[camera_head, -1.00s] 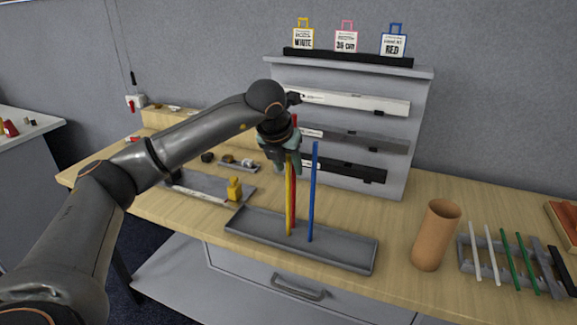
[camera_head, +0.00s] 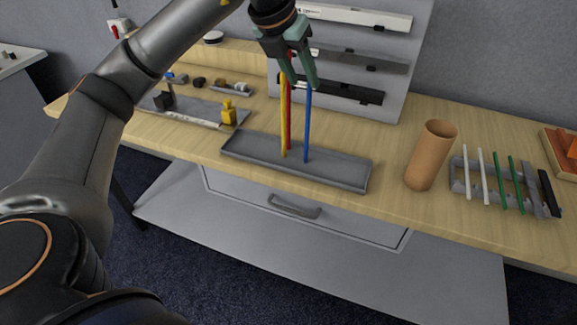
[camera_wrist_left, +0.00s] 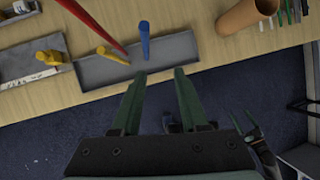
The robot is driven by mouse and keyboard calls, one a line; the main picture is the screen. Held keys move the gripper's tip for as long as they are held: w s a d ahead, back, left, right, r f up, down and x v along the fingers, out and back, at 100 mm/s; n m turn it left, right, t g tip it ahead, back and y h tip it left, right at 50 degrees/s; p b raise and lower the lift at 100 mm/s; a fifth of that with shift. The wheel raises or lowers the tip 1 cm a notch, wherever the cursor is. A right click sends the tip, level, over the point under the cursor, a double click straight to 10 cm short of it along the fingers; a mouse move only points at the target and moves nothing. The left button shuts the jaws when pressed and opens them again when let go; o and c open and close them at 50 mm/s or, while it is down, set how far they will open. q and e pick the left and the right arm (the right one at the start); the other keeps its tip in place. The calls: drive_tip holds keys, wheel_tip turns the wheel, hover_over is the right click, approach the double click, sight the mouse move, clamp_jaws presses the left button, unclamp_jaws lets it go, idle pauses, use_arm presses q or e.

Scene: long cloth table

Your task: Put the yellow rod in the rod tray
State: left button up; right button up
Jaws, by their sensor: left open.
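The yellow rod (camera_head: 283,115) stands upright in a long grey tray (camera_head: 340,180), beside a red rod (camera_head: 289,125) and a blue rod (camera_head: 307,125). In the left wrist view the yellow rod (camera_wrist_left: 112,55) shows beyond the fingertips, between the red rod (camera_wrist_left: 88,22) and the blue rod (camera_wrist_left: 144,42). My left gripper (camera_head: 303,84) is open around the rods' upper ends in the head view. In the wrist view nothing shows between its fingers (camera_wrist_left: 158,76). My right gripper (camera_wrist_left: 242,114) shows small at the right of the wrist view; its opening is unclear.
A brown cylinder (camera_head: 431,155) stands right of the grey tray. Further right a grey rack (camera_head: 458,180) bears white and green rods. A tray with a yellow piece (camera_head: 228,112) lies at left. A grey panel (camera_head: 408,85) with rulers stands behind.

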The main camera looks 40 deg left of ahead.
use_arm(q)
drive_tip(key=s+d+f+n+h, duration=0.1)
drive_tip(key=s+d+f+h, duration=0.15)
drive_tip(key=d+h, duration=0.5)
drive_tip(key=s+d+f+n+h, duration=0.1)
drive_tip(key=s+d+f+h, duration=0.3)
drive_tip(key=d, duration=0.7)
drive_tip(key=d+f+n+h, duration=0.1)
drive_tip(key=d+h, duration=0.6)
drive_tip(key=d, duration=0.2)
drive_tip(key=a+f+n+t+y, duration=0.55)
drive_tip(key=f+n, duration=0.45)
drive_tip(key=n, duration=0.2)
drive_tip(key=a+f+n+t+y, duration=0.6)
drive_tip(key=f+n, duration=0.3)
drive_tip(key=n, duration=0.3)
drive_tip(key=s+a+f+n+g+y, duration=0.2)
drive_tip(key=s+f+n+g+y, duration=0.3)
drive_tip(key=s+f, duration=1.1)
drive_tip(key=shift+a+f+n+g+y, duration=0.45)
drive_tip(key=shift+f+g, duration=0.4)
drive_tip(key=shift+g, duration=0.3)
